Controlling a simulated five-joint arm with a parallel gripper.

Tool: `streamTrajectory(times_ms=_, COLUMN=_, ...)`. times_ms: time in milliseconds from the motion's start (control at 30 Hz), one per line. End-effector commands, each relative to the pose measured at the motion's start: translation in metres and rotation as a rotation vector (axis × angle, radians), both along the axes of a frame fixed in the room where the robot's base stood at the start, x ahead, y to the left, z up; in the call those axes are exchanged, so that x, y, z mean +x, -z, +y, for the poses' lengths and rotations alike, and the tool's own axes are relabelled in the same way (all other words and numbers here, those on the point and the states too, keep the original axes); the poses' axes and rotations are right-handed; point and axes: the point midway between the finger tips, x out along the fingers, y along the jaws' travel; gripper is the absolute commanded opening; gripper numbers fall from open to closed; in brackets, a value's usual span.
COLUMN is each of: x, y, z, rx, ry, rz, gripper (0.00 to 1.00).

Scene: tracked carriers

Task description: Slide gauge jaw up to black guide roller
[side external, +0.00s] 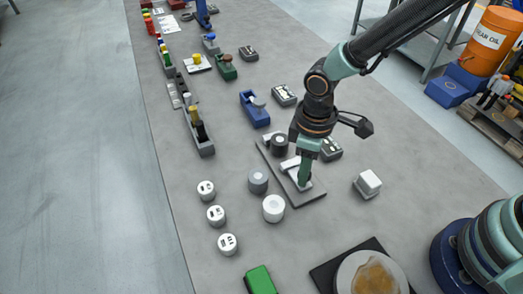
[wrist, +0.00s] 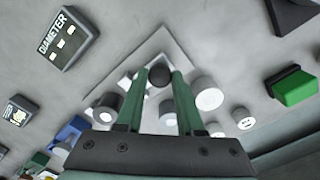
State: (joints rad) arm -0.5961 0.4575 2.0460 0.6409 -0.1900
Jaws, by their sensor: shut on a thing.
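The black guide roller (side external: 278,145) stands on a grey base plate (side external: 308,196), near its far end. The pale gauge jaw (side external: 290,164) lies on the same plate, on the near side of the roller. I cannot tell whether the two touch. My gripper (side external: 304,182) points down at the jaw and hides part of it. In the wrist view, the fingers of my gripper (wrist: 159,78) are on either side of a dark round knob (wrist: 159,77) above the plate, shut on the jaw. The roller shows left of the fingers in the wrist view (wrist: 104,106).
A grey cylinder (side external: 258,181) and a white cylinder (side external: 273,208) stand close left of the plate. A white block (side external: 368,184) stands to its right. A dark label box (side external: 330,149) is behind it. Several small white cylinders and a green block (side external: 260,280) are farther left and front.

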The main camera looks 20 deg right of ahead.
Motion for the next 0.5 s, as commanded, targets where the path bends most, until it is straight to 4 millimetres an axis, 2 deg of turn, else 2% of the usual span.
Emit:
streamTrajectory(times_ms=100, x=0.018, y=-0.001, z=0.000, rx=0.002, ry=0.005, rz=-0.004, gripper=0.00)
streamTrajectory(times_ms=200, x=0.028, y=-0.001, z=0.000, rx=0.003, ry=0.004, rz=-0.004, gripper=0.00)
streamTrajectory(times_ms=500, x=0.031, y=-0.001, z=0.000, rx=0.004, ry=0.002, rz=-0.006, gripper=0.00)
